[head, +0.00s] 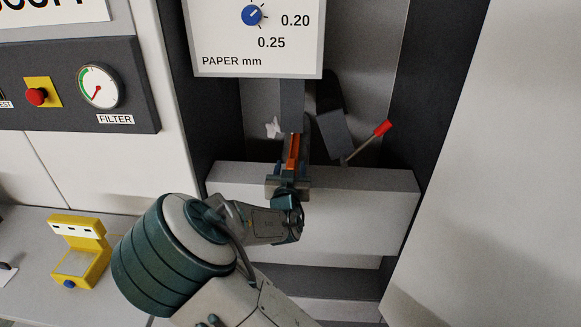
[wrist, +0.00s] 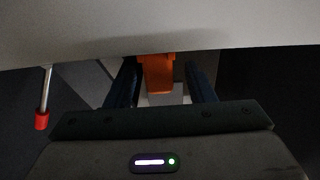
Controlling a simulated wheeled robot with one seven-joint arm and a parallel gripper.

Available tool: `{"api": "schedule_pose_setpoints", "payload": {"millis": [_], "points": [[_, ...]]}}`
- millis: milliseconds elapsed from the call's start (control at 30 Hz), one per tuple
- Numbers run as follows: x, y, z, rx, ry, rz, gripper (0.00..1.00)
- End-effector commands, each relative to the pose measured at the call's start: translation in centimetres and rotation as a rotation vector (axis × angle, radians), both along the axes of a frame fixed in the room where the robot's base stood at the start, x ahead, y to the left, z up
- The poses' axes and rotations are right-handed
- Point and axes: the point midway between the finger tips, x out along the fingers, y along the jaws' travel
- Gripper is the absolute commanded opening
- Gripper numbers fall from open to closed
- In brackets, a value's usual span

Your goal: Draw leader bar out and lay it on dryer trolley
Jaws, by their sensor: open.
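An orange bar-shaped piece (head: 292,152) shows in the recess above the white ledge; I take it for part of the leader bar, but most of it is hidden. My gripper (head: 289,165) reaches in over the ledge at this piece. In the wrist view, my gripper (wrist: 161,88) is open, with one dark finger on each side of the orange piece (wrist: 157,75). Gaps show between it and the fingers. The upper end of the piece is hidden by a pale surface in the wrist view. I cannot make out the dryer trolley.
A red-tipped lever (head: 382,128) leans right of my gripper. The white ledge (head: 350,210) runs beneath it. A PAPER mm dial panel (head: 252,45) hangs above. Dark side walls flank the recess. A yellow device (head: 82,250) stands on the left counter, below a filter gauge (head: 99,87).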

Motion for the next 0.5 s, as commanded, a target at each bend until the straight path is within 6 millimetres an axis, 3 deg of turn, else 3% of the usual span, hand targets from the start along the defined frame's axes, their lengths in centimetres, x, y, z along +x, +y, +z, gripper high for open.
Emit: {"api": "schedule_pose_setpoints", "payload": {"millis": [367, 400, 500], "points": [[0.77, -0.03, -0.04, 0.000, 0.001, 0.000, 0.49], [0.76, -0.03, -0.04, 0.000, 0.001, 0.000, 0.46], [0.76, -0.03, -0.04, 0.000, 0.001, 0.000, 0.18]]}}
